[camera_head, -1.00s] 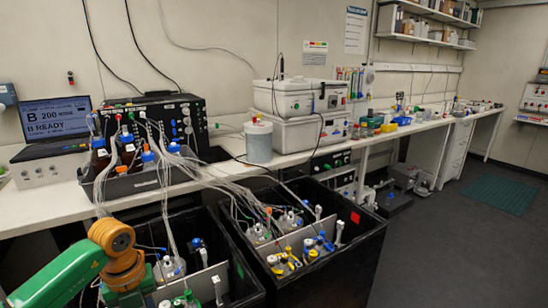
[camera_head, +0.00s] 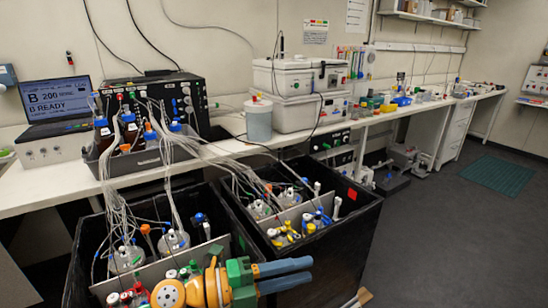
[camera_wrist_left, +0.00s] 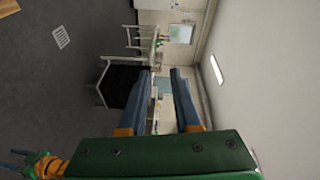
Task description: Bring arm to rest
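My left gripper (camera_head: 308,270) is at the bottom centre of the head view, its two blue fingers pointing right with a gap between them. It is in front of the black bins and holds nothing. In the left wrist view its fingers (camera_wrist_left: 160,75) are also apart, with only the room visible between them. A green and orange part with blue tips, seemingly my right gripper (camera_wrist_left: 20,165), shows small at the lower left of the left wrist view. Its finger opening cannot be made out.
Two black bins (camera_head: 352,225) with bottles and tubing stand before the long white bench (camera_head: 50,190). A laptop (camera_head: 58,100), a black control unit (camera_head: 190,100) and stacked white boxes (camera_head: 290,110) are on the bench. Open floor (camera_head: 440,240) lies to the right.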

